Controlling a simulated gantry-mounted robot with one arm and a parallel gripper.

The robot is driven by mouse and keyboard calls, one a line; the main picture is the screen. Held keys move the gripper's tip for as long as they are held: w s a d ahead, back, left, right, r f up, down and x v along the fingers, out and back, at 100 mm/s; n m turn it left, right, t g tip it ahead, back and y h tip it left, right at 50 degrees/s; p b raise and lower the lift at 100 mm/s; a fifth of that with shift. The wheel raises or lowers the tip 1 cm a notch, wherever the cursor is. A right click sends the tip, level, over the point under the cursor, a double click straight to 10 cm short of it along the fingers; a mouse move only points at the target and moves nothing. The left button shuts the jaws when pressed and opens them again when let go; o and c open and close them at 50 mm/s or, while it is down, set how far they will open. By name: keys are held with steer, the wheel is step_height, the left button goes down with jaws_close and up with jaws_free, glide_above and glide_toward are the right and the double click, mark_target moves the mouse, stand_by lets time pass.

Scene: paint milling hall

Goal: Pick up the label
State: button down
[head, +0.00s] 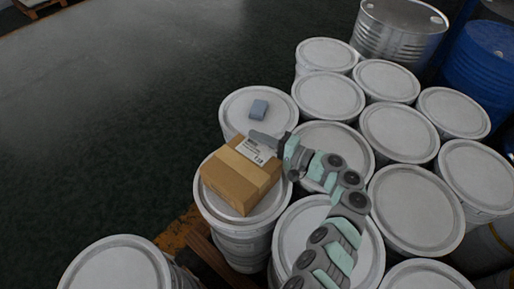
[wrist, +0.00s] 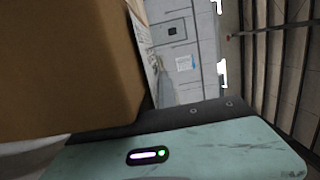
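The label (head: 256,152) is a white printed sheet on top of a brown cardboard box (head: 232,181), near the box's far right edge. The box sits on a white drum lid. My gripper (head: 262,138) is just beyond the label, its grey finger pointing left along the far side of the box. I cannot tell whether it touches the label. In the wrist view, the box (wrist: 65,65) fills the left side, and a pale strip beside its edge may be the label. A grey finger shows there too, but the gap between the fingers is not clear.
Several white drums crowd together to the right, with a metal drum (head: 399,30) and a blue drum (head: 486,62) behind. The dark floor (head: 110,120) to the left is clear.

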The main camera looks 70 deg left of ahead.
steer(key=shift+r, duration=0.1)
step_height(320, 180, up, 20)
steer(key=p, duration=0.4)
steer(key=shift+w, duration=0.1)
